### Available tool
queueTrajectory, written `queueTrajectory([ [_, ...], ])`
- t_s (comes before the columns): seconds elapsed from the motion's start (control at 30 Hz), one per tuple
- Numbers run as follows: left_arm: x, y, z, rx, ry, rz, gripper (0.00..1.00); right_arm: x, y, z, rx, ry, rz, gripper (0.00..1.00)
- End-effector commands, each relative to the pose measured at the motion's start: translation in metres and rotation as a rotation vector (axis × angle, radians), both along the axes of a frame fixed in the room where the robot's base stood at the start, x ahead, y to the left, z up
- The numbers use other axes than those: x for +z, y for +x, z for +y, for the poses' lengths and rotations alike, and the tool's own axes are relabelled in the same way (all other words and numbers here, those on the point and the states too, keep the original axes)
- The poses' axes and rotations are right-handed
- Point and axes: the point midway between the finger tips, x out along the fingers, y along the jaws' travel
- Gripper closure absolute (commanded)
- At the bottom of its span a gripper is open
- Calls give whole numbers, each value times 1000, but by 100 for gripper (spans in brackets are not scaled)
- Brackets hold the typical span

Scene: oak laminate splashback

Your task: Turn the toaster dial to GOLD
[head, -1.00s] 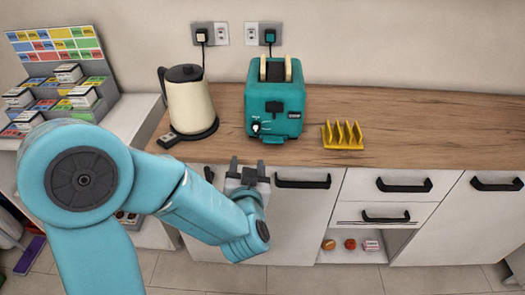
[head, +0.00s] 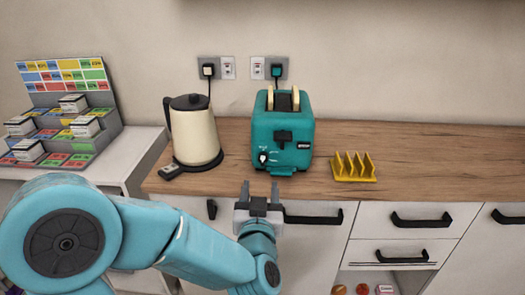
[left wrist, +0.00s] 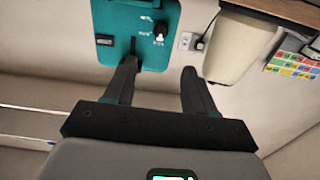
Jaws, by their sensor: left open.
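The teal toaster (head: 283,135) stands on the wooden worktop with two pale bread slices in its top. Its dial (head: 262,157) is low on the left of its front face. In the left wrist view the dial (left wrist: 161,31) is a dark knob with a light mark, with small labels around it that I cannot read. My left gripper (head: 260,188) is open and empty, below and in front of the dial. In the left wrist view its fingers (left wrist: 158,78) stand apart, and the dial appears beyond the gap, not touched. My right gripper is not in view.
A cream kettle (head: 196,135) on its base stands left of the toaster. A yellow toast rack (head: 353,167) stands to the right, with clear worktop beyond it. A stepped rack of boxes (head: 68,120) is at far left. Drawer handles (head: 421,220) stick out below.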

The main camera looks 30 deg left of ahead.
Motion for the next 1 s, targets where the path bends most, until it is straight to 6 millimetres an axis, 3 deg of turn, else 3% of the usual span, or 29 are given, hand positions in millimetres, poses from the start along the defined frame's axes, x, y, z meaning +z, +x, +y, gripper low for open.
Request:
queueTrajectory([
  [0.03, 9, 2, 1, 0, 3, 8, 45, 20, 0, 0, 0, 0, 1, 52],
  [0.37, 5, 9, 9, -18, -19, 6, 45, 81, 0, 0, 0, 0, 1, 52],
  [0.7, -1, 77, 50, -15, -19, -2, 45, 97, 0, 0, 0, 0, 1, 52],
  [1.0, -3, 102, 64, -18, -18, -1, 45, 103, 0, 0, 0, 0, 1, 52],
])
